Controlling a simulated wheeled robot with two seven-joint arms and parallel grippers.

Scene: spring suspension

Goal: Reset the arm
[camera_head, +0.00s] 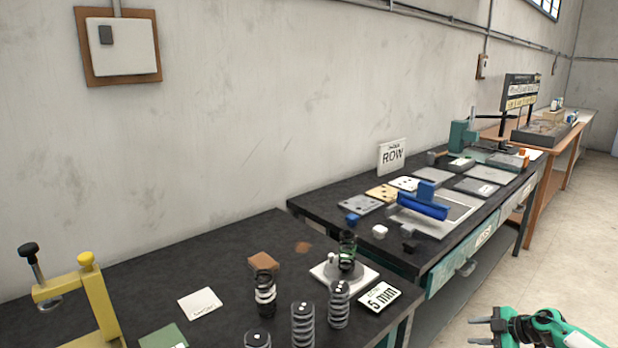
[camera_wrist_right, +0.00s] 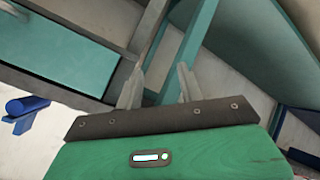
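My right gripper (camera_head: 475,331) is at the lower right of the head view, in front of the benches and over the open floor. In the right wrist view its two pale fingers (camera_wrist_right: 160,82) stand apart with nothing between them. My left gripper is in neither view. Several coil springs stand upright on the near dark bench, among them a grey one (camera_head: 303,325) and a black one with a white band (camera_head: 265,292).
A yellow clamp-like fixture (camera_head: 92,295) stands at the left of the near bench. A "5 mm" card (camera_head: 380,297) lies at its right edge. The second bench holds a blue part (camera_head: 422,206) and a "ROW" sign (camera_head: 391,156). Teal bench parts (camera_wrist_right: 75,60) show close in the wrist view. Floor (camera_head: 560,250) at right is clear.

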